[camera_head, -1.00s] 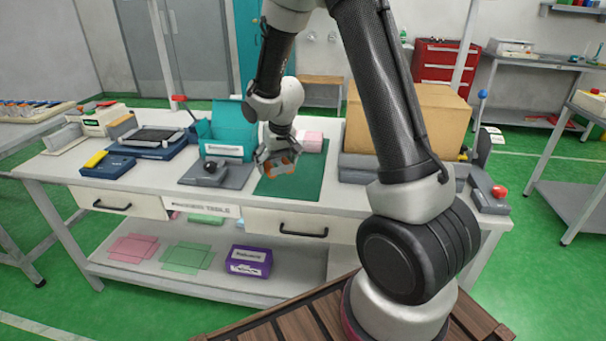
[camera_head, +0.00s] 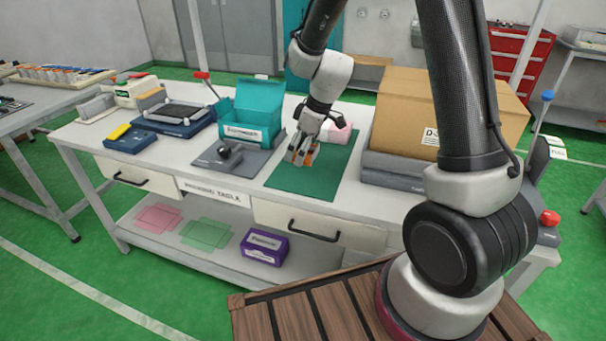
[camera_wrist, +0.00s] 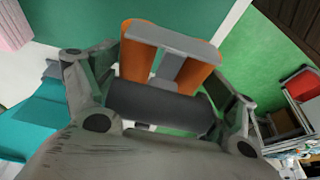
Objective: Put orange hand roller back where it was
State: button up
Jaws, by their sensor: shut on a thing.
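My gripper (camera_head: 299,157) is above the dark green mat (camera_head: 295,178) on the white table. It is shut on the orange hand roller, which shows as a small orange patch (camera_head: 311,158) at the fingers. In the wrist view the roller (camera_wrist: 133,57) has orange sides, a grey bracket and a dark grey cylinder lying between the fingers. Whether the roller touches the mat is hard to tell. A grey pad (camera_head: 214,161) with a small black-handled item (camera_head: 228,150) on it lies to the left of the mat.
A teal open box (camera_head: 262,105) stands behind the grey pad. A pink block (camera_head: 340,131) is at the mat's back edge. A large cardboard box (camera_head: 455,107) stands to the right. A blue scale-like device (camera_head: 178,121) and a yellow-topped blue item (camera_head: 130,139) are at left.

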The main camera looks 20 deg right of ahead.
aim_at(314, 148)
notch_tip(314, 148, down, 7)
jog(key=shift+f, duration=0.15)
dwell(0.4)
jog(key=o, duration=0.8)
jog(key=shift+f, duration=0.15)
jog(key=v, duration=1.2)
jog(key=shift+r, duration=0.2)
jog(key=s+d+r+m+t, duration=0.1)
jog(key=s+d+r+m, duration=0.45)
jog(key=s+r, duration=0.6)
jog(key=s+d+r+m+h, duration=0.1)
jog(key=s+d, duration=0.1)
jog(key=s, duration=0.2)
jog(key=s+d+r+m+h, duration=0.1)
jog(key=s+d+r+m, duration=0.1)
jog(key=s, duration=0.3)
jog(key=s+d+r+m+t+h, duration=0.1)
jog(key=s+d+r+m, duration=0.1)
jog(key=s+d, duration=0.1)
jog(key=shift+s+d+r, duration=0.1)
jog(key=shift+s+r, duration=0.15)
jog(key=shift+s, duration=0.5)
